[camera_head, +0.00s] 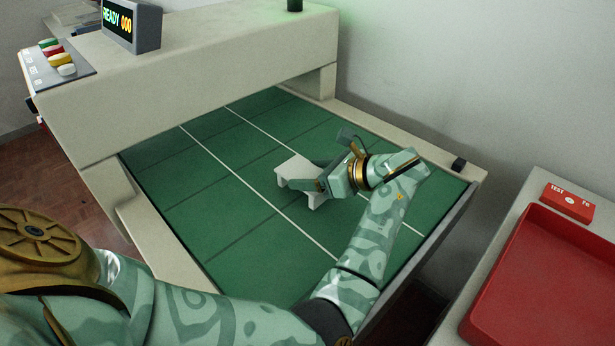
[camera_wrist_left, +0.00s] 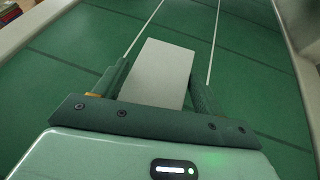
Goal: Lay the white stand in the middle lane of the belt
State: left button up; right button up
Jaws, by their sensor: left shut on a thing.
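The white stand (camera_head: 297,169) is a small white piece with a flat top and short legs, over the green belt (camera_head: 190,220). My left gripper (camera_head: 307,174) is shut on the white stand, with one finger on each side of it. In the left wrist view the flat white top of the stand (camera_wrist_left: 158,72) shows between the two fingers (camera_wrist_left: 157,88). There the stand appears between the two white lane lines, over the middle lane. I cannot tell whether its legs touch the belt. My right gripper is not in view.
A beige machine bridge (camera_head: 210,75) spans the far part of the belt, with a display (camera_head: 131,22) on top. A red tray (camera_head: 555,285) and a red box (camera_head: 568,202) are on the right. No other items show on the belt.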

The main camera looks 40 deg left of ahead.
pick_arm(q)
jog(key=shift+d+f, duration=0.1)
jog(key=shift+f, duration=0.35)
jog(key=shift+d+r, duration=0.1)
jog(key=shift+r, duration=0.2)
jog(key=o, duration=1.4)
jog(key=shift+f, duration=0.15)
jog(key=shift+c, duration=0.2)
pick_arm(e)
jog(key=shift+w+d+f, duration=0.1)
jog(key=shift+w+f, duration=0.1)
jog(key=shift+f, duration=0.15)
